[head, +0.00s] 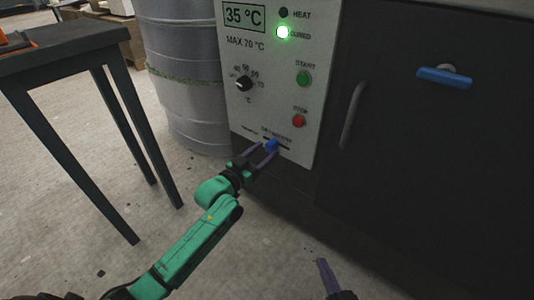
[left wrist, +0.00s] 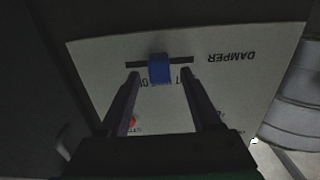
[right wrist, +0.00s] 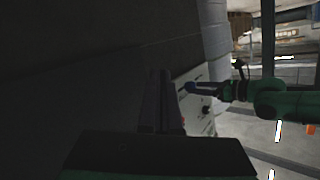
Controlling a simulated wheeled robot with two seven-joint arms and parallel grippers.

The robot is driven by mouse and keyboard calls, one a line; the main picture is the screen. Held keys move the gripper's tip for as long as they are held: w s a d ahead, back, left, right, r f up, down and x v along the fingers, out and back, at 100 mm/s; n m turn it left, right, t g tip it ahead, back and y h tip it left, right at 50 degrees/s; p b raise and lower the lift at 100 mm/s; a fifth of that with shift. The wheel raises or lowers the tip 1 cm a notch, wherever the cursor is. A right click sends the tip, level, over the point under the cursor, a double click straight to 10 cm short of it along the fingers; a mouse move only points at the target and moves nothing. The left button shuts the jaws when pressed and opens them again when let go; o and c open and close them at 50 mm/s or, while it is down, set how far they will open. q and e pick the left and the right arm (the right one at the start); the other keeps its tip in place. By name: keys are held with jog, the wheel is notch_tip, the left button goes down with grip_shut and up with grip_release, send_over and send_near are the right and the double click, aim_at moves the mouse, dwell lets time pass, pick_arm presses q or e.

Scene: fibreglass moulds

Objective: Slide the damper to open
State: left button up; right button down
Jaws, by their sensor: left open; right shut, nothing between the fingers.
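The damper knob (head: 271,145) is a small blue slider in a dark horizontal slot at the bottom of the white control panel (head: 262,110). In the left wrist view the blue knob (left wrist: 159,68) sits near the middle of its slot, beside the upside-down word DAMPER. My left gripper (head: 260,156) is open, with its fingers on either side of the knob; whether they touch it I cannot tell. In the left wrist view the fingertips (left wrist: 159,75) stand apart, with gaps beside the knob. My right gripper (head: 323,262) is shut and empty, low in front of the dark cabinet.
The panel has a dial (head: 243,83), a green START button (head: 303,78), a red STOP button (head: 298,121) and a lit green lamp (head: 283,32). A dark door (head: 430,150) with a blue handle (head: 445,78) is to the right. A grey drum (head: 185,80) and dark table (head: 65,45) stand left.

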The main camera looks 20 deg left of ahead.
pick_arm(q)
jog(key=shift+x, duration=0.85)
grip_shut()
pick_arm(e)
jog(key=w+r+t, duration=0.2)
jog(key=w+r, duration=0.2)
jog(key=r, duration=0.1)
jog(key=shift+d+r, duration=0.15)
jog(key=shift+r, duration=0.2)
